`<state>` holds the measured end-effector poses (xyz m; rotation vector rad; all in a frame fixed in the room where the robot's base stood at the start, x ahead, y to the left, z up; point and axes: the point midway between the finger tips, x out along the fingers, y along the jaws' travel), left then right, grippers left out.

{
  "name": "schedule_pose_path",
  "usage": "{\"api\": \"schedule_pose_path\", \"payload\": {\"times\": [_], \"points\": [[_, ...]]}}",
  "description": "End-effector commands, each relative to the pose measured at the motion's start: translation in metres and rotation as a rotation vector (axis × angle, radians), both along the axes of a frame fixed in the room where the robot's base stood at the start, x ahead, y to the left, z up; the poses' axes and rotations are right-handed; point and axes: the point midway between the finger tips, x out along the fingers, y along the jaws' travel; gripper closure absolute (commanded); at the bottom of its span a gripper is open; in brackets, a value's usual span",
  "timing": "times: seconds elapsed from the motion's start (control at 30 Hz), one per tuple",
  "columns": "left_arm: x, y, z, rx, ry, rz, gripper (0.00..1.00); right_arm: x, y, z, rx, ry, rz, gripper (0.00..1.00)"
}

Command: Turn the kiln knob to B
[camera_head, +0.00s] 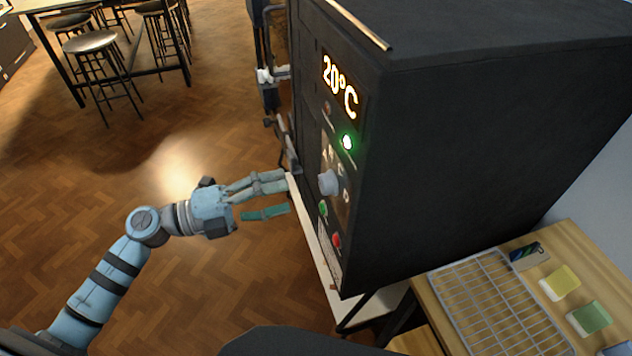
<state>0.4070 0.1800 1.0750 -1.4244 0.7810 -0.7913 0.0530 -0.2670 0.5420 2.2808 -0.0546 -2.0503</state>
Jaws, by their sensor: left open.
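The kiln (470,140) is a large dark box right of centre, its control panel facing left. The pale round kiln knob (328,182) sits on that panel, with small light marks around its upper and right sides. The marks are too small to read surely, and I cannot tell where the knob points. My left gripper (276,198) is open and empty, left of the knob, fingers towards the panel. A gap shows between its fingertips and the knob. My right gripper is not in view.
The kiln display (340,88) reads 20°C above a lit green lamp (347,142). A green button (323,209) and a red button (337,241) sit below the knob. A wooden table (430,300) with a wire rack (495,305) stands lower right. Stools (90,42) stand far left; floor between is clear.

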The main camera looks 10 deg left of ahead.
Motion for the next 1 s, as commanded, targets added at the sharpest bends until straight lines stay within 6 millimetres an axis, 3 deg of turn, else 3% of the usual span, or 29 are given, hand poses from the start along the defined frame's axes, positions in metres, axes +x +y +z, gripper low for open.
{"api": "schedule_pose_path", "payload": {"times": [0.1,0.3,0.67,0.93,1.0], "points": [[0.02,-0.031,0.007,-0.011,-0.002,0.001,0.44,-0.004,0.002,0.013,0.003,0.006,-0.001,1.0],[0.039,-0.061,0.003,-0.004,0.002,0.002,0.44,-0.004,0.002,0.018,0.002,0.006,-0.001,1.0],[0.043,-0.067,0.001,0.0,0.004,0.002,0.44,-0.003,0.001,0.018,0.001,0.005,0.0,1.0],[0.043,-0.067,0.001,0.001,0.003,0.002,0.87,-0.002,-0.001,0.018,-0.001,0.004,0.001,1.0],[0.043,-0.067,0.001,0.001,0.002,0.002,0.87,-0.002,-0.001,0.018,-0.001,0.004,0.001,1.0]]}}
